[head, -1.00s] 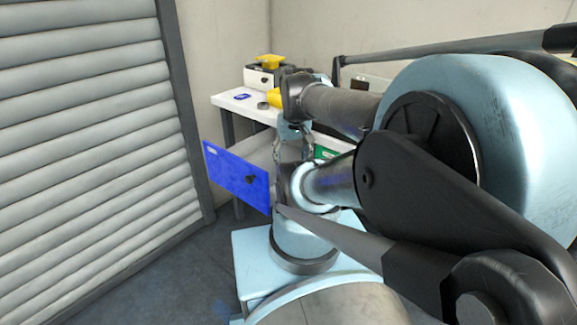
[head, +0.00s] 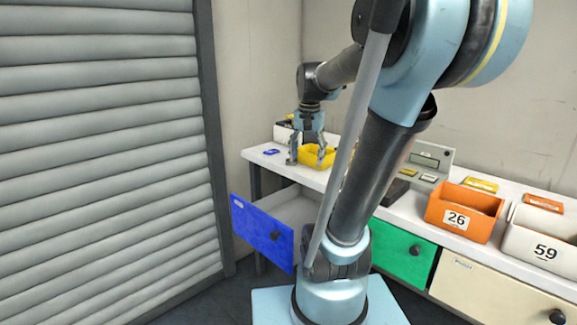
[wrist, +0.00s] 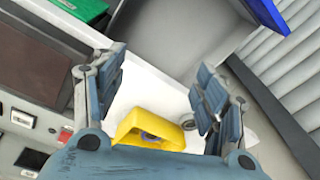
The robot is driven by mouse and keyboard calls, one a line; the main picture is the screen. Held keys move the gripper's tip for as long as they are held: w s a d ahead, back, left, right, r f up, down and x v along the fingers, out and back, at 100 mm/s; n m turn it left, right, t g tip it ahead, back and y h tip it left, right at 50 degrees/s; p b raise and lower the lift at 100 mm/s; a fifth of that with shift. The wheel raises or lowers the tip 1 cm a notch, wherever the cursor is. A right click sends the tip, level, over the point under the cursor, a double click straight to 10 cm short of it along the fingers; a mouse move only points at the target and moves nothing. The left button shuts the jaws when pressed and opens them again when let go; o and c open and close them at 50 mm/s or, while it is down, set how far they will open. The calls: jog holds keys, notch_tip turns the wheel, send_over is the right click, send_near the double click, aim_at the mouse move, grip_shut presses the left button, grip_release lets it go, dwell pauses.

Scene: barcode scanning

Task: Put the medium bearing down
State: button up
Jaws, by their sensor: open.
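My gripper (head: 308,148) is open at the back left of the white worktop, beside and over a yellow bin (head: 328,158). In the wrist view the gripper's fingers (wrist: 158,88) stand wide apart with nothing between their tips. The yellow bin (wrist: 128,124) shows below them, and a dark ring-like part (wrist: 148,136) lies inside it, partly hidden by my gripper body. A small grey round piece (head: 291,161), looking like a bearing, sits on the worktop left of the bin, close to the left finger. I cannot tell which of the two is the medium bearing.
A blue-fronted drawer (head: 262,234) stands pulled out under the worktop (head: 255,154). A blue card (head: 271,152) lies near the left end. Orange bin 26 (head: 464,211), white bin 59 (head: 540,238) and a grey device (head: 428,158) stand to the right.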

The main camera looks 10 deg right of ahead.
jog(key=w+r+m, duration=0.4)
jog(key=w+r, duration=0.2)
jog(key=w, duration=0.6)
jog(key=r+m+g, duration=0.1)
jog(key=r+m, duration=0.1)
jog(key=m, duration=0.1)
send_over(307, 153)
jog(key=w+a, duration=0.3)
jog(key=a, duration=0.3)
notch_tip(307, 153, down, 12)
jog(key=shift+w+r, duration=0.1)
jog(key=shift+r, duration=0.05)
jog(key=shift+d+f, duration=0.15)
jog(key=shift+f, duration=1.3)
jog(key=shift+d+f, duration=0.1)
jog(key=shift+f, duration=1.3)
jog(key=c, duration=1.3)
jog(key=shift+c, duration=0.2)
